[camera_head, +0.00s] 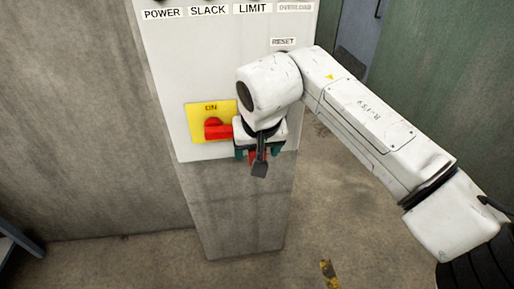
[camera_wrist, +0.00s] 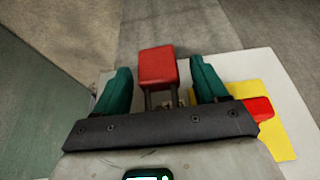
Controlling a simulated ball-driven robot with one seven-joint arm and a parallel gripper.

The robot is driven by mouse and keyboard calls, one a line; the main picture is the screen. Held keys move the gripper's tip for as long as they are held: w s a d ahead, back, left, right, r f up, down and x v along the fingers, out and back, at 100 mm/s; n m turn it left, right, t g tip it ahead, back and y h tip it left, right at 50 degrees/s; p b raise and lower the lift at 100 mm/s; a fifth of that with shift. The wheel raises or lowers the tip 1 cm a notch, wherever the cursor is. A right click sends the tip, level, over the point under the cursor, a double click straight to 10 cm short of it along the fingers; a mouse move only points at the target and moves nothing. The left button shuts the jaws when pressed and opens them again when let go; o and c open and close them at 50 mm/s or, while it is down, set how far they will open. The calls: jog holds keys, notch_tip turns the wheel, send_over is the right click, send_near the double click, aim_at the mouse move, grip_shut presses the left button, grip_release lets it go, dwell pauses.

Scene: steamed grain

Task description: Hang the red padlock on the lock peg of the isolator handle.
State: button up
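The red padlock (camera_wrist: 158,66) shows between my gripper's two teal fingers in the wrist view, its shackle bars towards the dark gripper body. A gap shows on each side of it, narrower on the left. My gripper (camera_head: 258,153) looks open around it, at the panel's lower edge. In the head view the padlock (camera_head: 253,158) is mostly hidden by my wrist. What bears it cannot be seen. The red isolator handle (camera_head: 218,130) sits on a yellow plate (camera_head: 193,123) marked ON, just left of my gripper. The handle (camera_wrist: 259,108) also shows right of the fingers. I cannot make out the lock peg.
The pale panel (camera_head: 180,60) carries labels POWER, SLACK, LIMIT, OVERLOAD and RESET. It is mounted on a concrete pillar (camera_head: 235,205). A concrete wall (camera_head: 80,110) stands at left, with green walls (camera_head: 445,70) at right.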

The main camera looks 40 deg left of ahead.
jog(key=shift+o, duration=0.2)
jog(key=shift+f, duration=0.2)
jog(key=b+v, duration=0.1)
jog(key=v, duration=1)
